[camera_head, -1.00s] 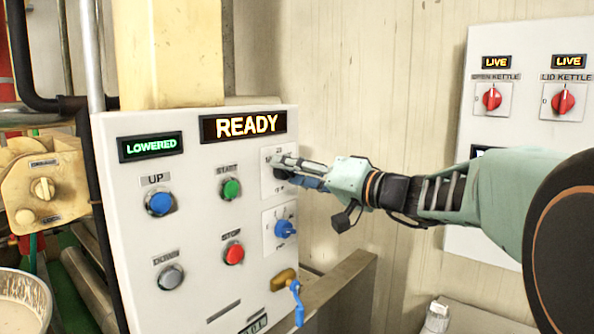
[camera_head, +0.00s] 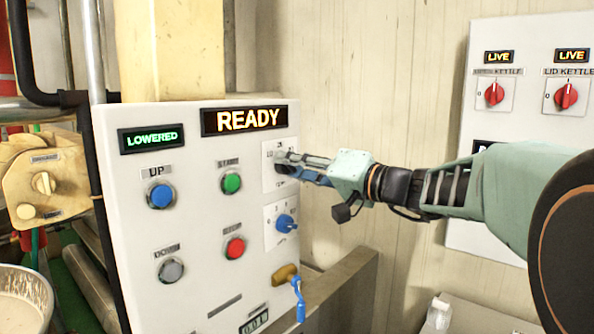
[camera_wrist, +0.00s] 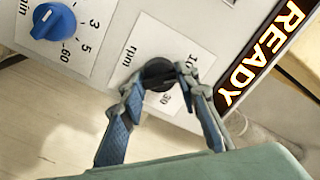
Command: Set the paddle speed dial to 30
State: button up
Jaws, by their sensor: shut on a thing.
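In the head view my gripper (camera_head: 284,166) reaches in from the right to the upper right of the white panel (camera_head: 210,275). The fingers hide most of the knob there. The exact pointer position cannot be told.
A blue timer knob (camera_head: 286,223) marked "min" sits just below the dial. Green start (camera_head: 231,183), red stop (camera_head: 235,248), blue up (camera_head: 160,195) and grey down (camera_head: 171,270) buttons are to the left. The displays read READY (camera_head: 244,120) and LOWERED (camera_head: 151,138). A blue-handled lever (camera_head: 298,297) hangs below.

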jog(key=m+b, duration=0.2)
jog(key=m, duration=0.2)
jog(key=shift+f, duration=0.15)
jog(key=shift+m+p, duration=0.8)
jog(key=shift+m, duration=6.5)
jog(key=o, duration=1.2)
jog(key=shift+c, duration=0.2)
